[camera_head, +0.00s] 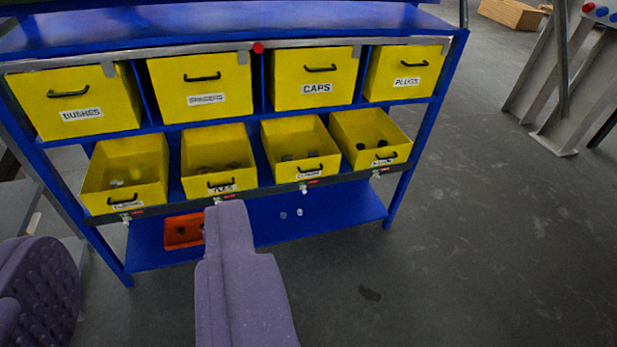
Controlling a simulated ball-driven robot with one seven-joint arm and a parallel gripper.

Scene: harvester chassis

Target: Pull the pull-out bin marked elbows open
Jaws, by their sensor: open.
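The bin whose label seems to read elbows (126,165) is the yellow bin at the left end of the lower row in the blue rack. Its label is small and partly cut off by the dark rail below. A black handle (122,200) is on its front, and its open top shows a few small parts inside. My gripper (140,228) is open, with two purple fingers spread wide in the foreground. The right finger's tip appears below the second lower bin; the left finger is at the lower left edge. Neither finger visibly touches the handle.
Three more yellow bins (296,150) stand to the right in the lower row. The closed upper row has bins marked bushes (78,98), spacers, caps and plugs. A red-orange tray (183,231) sits on the blue bottom shelf (340,215).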

